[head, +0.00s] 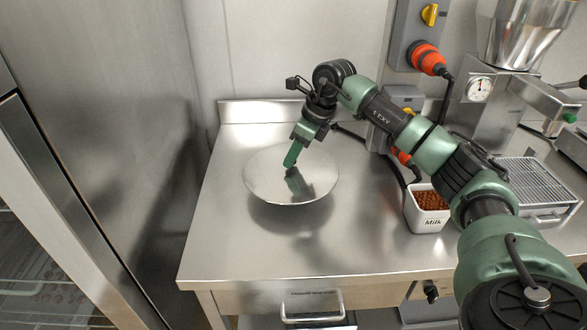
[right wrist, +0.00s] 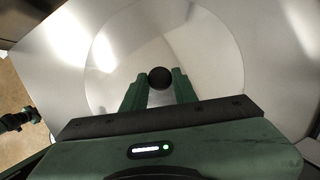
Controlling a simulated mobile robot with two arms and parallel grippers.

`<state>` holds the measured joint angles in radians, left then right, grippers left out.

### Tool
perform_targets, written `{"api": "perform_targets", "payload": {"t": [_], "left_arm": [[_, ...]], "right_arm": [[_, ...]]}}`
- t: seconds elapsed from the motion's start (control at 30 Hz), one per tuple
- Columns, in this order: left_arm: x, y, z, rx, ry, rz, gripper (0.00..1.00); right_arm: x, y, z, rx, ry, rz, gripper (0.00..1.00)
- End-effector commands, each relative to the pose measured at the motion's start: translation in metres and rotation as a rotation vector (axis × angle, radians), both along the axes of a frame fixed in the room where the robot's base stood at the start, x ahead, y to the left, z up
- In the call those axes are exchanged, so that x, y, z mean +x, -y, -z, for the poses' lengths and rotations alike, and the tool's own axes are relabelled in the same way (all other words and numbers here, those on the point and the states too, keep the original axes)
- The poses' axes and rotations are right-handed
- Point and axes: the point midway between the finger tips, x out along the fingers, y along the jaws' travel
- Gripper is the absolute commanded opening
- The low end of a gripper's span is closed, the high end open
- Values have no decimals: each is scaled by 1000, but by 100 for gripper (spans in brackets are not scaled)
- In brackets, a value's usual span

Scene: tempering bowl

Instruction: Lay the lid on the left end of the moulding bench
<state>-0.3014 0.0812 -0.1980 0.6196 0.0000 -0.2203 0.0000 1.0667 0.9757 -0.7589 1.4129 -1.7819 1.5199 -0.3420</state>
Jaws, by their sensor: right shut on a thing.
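The lid (head: 262,182) is a round, shiny metal disc with a black knob (right wrist: 159,77) at its middle. It is level over the left part of the steel moulding bench (head: 225,250). A dark shadow shows under its front edge, so it looks a little above the top, though the exact gap is hard to tell. My right gripper (head: 291,160) points down at the lid's middle, its two green fingers shut on the knob. The lid (right wrist: 115,60) fills much of the right wrist view. My left gripper is not in the head view.
A white "Milk" tub (head: 426,222) of brown pieces stands to the right on the bench, beside a steel machine with a grille (head: 535,180). A low back ledge (head: 260,112) runs behind the lid. A tall steel cabinet (head: 120,110) stands left. Bench top around the lid is clear.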

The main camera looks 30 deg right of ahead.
Motion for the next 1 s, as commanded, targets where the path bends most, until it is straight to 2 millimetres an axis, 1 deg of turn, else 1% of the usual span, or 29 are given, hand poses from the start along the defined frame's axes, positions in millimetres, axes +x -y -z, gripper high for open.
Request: {"api": "perform_targets", "payload": {"t": [0.17,0.43,0.63,0.67,0.7,0.73,1.0], "left_arm": [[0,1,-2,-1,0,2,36],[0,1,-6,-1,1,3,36],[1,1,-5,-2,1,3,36],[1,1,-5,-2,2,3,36],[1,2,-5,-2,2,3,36],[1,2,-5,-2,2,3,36],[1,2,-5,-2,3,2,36]], "right_arm": [[1,0,10,0,2,-1,0],[0,0,47,1,0,0,0],[0,0,50,1,2,-1,0],[0,0,51,0,-1,-1,31],[0,0,51,0,-1,-1,42],[0,0,51,0,-1,-1,50],[0,0,50,0,0,-1,50]]}}
